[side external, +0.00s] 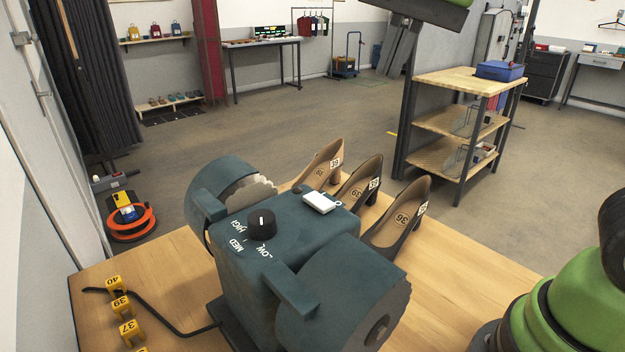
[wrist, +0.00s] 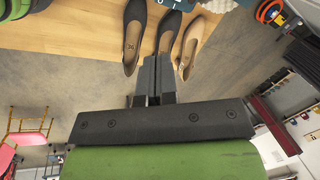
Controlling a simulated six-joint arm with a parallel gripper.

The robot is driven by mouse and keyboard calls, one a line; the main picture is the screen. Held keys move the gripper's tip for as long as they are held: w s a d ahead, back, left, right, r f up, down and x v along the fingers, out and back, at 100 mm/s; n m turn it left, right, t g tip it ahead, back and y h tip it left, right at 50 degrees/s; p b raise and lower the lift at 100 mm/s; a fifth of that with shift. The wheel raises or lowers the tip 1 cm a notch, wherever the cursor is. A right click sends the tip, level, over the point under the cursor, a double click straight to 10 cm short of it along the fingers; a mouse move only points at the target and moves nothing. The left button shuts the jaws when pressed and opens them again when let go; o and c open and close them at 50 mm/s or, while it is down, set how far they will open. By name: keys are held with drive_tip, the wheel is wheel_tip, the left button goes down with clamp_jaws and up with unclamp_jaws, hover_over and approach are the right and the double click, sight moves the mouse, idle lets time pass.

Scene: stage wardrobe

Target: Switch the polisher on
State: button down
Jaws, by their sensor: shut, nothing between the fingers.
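The polisher (side external: 285,250) is a dark teal machine on the wooden bench, with a wheel housing at each end. A black dial (side external: 262,222) on top has LOW, MED and HIGH lettering; I cannot tell its setting. A small dark round part (side external: 298,189) and a white tag-like piece (side external: 321,202) sit behind the dial. Whether either is the switch is unclear. In the wrist view, a teal edge with white marks (wrist: 182,12) shows at the top. My gripper (side external: 392,70) is shut and empty, above and behind the polisher, apart from it. Its fingers (wrist: 152,60) meet in the wrist view.
A beige shoe (side external: 322,166), a dark shoe (side external: 360,187) and another dark shoe (side external: 398,219) stand behind the polisher. Yellow number markers (side external: 122,307) and a black cable (side external: 160,322) lie at the left. My green arm is at the right.

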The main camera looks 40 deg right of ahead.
sight(312, 195)
drive_tip(key=w+a+f+m+g+h, duration=0.1)
drive_tip(key=w+a+f+m+g, duration=0.1)
drive_tip(key=w+a+m, duration=0.2)
drive_tip(key=w+m, duration=0.2)
drive_tip(key=w, duration=0.1)
drive_tip(key=shift+w+a+f+m+g, duration=0.2)
drive_tip(key=shift+w+f+m+g, duration=0.1)
drive_tip(key=shift+w+m, duration=0.1)
drive_tip(key=shift+f, duration=0.1)
wheel_tip(312, 195, down, 14)
drive_tip(key=shift+r, duration=0.1)
